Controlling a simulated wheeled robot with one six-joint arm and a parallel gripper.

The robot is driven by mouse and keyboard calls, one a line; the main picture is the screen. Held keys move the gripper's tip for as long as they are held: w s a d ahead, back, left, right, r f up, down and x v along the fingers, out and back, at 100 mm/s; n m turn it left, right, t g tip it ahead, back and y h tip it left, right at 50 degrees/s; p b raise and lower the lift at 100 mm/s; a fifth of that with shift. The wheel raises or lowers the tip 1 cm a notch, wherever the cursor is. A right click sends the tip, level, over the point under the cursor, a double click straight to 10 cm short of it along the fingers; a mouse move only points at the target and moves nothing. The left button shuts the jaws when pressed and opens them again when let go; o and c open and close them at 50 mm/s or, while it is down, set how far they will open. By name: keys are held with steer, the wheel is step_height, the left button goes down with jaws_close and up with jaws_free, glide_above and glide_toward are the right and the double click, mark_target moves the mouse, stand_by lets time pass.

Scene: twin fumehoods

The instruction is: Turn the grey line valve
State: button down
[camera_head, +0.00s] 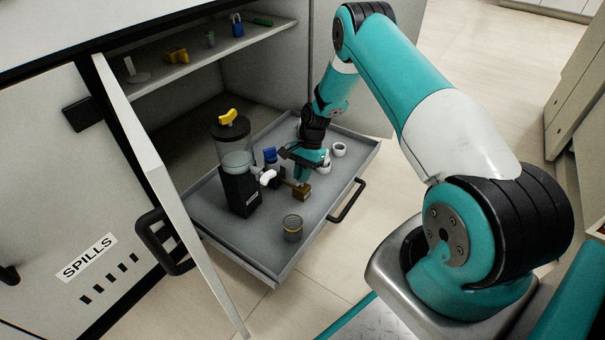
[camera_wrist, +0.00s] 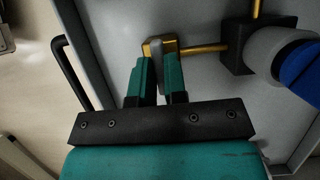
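The grey line valve shows in the wrist view as a grey lever (camera_wrist: 156,58) on a brass body (camera_wrist: 168,45). A brass pipe runs from the body to a black block (camera_wrist: 237,47). In the head view the brass body (camera_head: 303,193) sits low over the drawer tray, and my gripper hides the lever. My gripper (camera_head: 302,178) points down at the valve. In the wrist view its two teal fingers (camera_wrist: 158,66) stand a little apart, one on each side of the lever. Whether they press on it is not clear.
A dispenser with a yellow knob (camera_head: 228,117) and a white tap (camera_head: 267,177) stands left of my gripper. A blue knob (camera_head: 270,154) is behind. A small jar (camera_head: 292,227) and a white cup (camera_head: 339,149) stand on the tray (camera_head: 255,250). An open cabinet door (camera_head: 170,200) is at left.

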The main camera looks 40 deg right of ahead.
steer(key=shift+r, duration=0.1)
steer(key=n+g+p, duration=0.1)
steer(key=n, duration=0.2)
steer(key=shift+w+h+p, duration=0.1)
steer(key=shift+h+p, duration=0.2)
steer(key=shift+p, duration=0.1)
steer(key=n, duration=0.2)
steer(key=n+g+h+p, duration=0.1)
steer(key=n, duration=0.2)
steer(key=shift+a+h+p, duration=0.1)
steer(key=shift+h+p, duration=0.2)
steer(key=n, duration=0.2)
steer(key=n+h+p, duration=0.1)
steer(key=n, duration=0.2)
steer(key=shift+g+h, duration=0.3)
steer(key=shift+g, duration=0.1)
steer(key=shift+w+n+h+p, duration=0.1)
steer(key=shift+n+h+p, duration=0.55)
steer(key=shift+n, duration=1.15)
steer(key=c, duration=1.2)
jaws_free()
steer(key=shift+o, duration=0.2)
steer(key=shift+a, duration=0.1)
